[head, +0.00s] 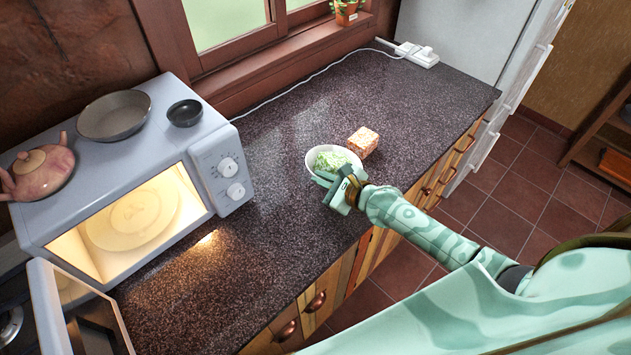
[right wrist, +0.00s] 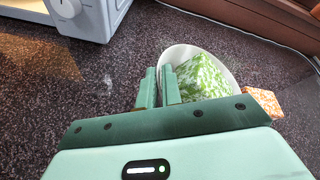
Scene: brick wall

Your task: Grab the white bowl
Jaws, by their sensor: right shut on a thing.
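The white bowl (head: 313,158) stands on the dark speckled counter in the head view, with a green and white block (head: 332,160) inside it. My right gripper (head: 325,180) is at the bowl's near left rim. In the right wrist view the gripper fingers (right wrist: 159,88) are close together, shut on the near rim of the bowl (right wrist: 181,53). The green block (right wrist: 203,75) fills much of the bowl there. The part of the rim between the fingers is hidden. My left gripper does not show.
An orange and white block (head: 363,142) sits just right of the bowl. A microwave (head: 210,135) with its door open stands at left, bearing a pan (head: 114,115), a small dark bowl (head: 185,112) and a teapot (head: 40,172). The counter (head: 270,220) between is clear.

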